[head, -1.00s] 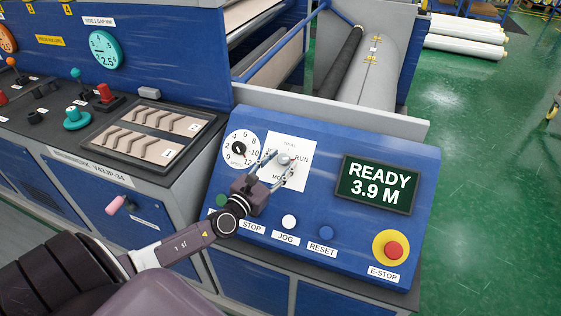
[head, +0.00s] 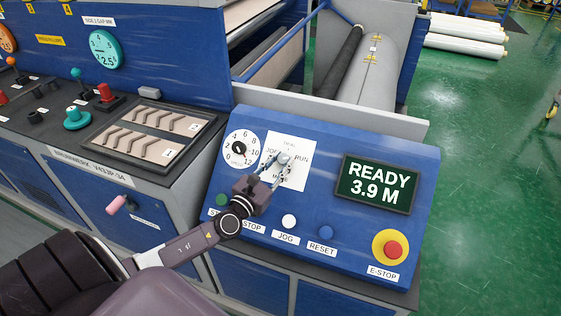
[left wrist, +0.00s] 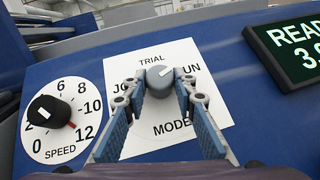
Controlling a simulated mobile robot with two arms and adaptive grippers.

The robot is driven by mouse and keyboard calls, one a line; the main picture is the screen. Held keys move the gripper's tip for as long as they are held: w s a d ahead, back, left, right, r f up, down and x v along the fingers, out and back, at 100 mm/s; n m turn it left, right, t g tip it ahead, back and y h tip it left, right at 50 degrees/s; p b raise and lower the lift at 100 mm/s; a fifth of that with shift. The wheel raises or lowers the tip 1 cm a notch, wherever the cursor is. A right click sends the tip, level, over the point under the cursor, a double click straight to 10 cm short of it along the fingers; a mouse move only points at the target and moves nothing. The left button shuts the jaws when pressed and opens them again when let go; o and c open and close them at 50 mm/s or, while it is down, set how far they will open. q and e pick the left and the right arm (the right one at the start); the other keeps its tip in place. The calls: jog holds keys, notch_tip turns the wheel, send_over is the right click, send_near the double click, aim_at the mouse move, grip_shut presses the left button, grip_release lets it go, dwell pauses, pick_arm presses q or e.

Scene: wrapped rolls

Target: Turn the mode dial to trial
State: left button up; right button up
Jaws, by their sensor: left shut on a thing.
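The mode dial is a grey knob (left wrist: 160,80) on a white plate (left wrist: 194,138) marked TRIAL at the top, RUN at the right, MODE below and a partly covered label at the left. Its white pointer line slants up and right, between TRIAL and RUN. In the head view the dial (head: 284,158) shows at my fingertips. My left gripper (head: 278,163) is shut on the dial, one finger on each side of it. In the left wrist view its fingers (left wrist: 161,86) cover parts of the side labels. My right gripper is not in view.
A speed knob (head: 239,148) sits left of the plate. A READY 3.9 M display (head: 376,184) is on the right. Below are a white JOG button (head: 289,221), a blue RESET button (head: 326,232) and a red E-STOP (head: 393,250). A green button (head: 222,200) is near my wrist.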

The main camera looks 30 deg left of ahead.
pick_arm(q)
jog(key=n+y+p, duration=0.1)
jog(key=n+y, duration=0.1)
jog(key=shift+d+r+n, duration=0.1)
jog(key=shift+d+n, duration=0.05)
jog(key=shift+n, duration=0.25)
jog(key=n+g+y+p, duration=0.1)
jog(key=n+y, duration=0.2)
jog(key=shift+w+d+n+y, duration=0.1)
jog(key=shift+d+n+y, duration=0.05)
jog(key=shift+n+y, duration=0.2)
jog(key=n+g+y, duration=0.1)
jog(key=n+y, duration=0.1)
jog(key=n, duration=0.1)
jog(key=n+g+y, duration=0.1)
jog(key=n+g, duration=0.1)
jog(key=n, duration=0.1)
jog(key=shift+w+d+y+p, duration=0.1)
jog(key=shift+d+y+p, duration=0.1)
jog(key=shift+y+p, duration=0.2)
jog(key=shift+w+r+n+g+y, duration=0.1)
jog(key=shift+n+g+y, duration=0.45)
jog(key=shift+n+g, duration=0.65)
jog(key=shift+w+n+g+y, duration=0.1)
jog(key=shift+n+g+y, duration=0.4)
jog(key=shift+n+g, duration=0.7)
jog(key=shift+n, duration=0.45)
jog(key=o, duration=1.1)
jog(key=shift+o, duration=0.3)
jog(key=shift+s, duration=0.1)
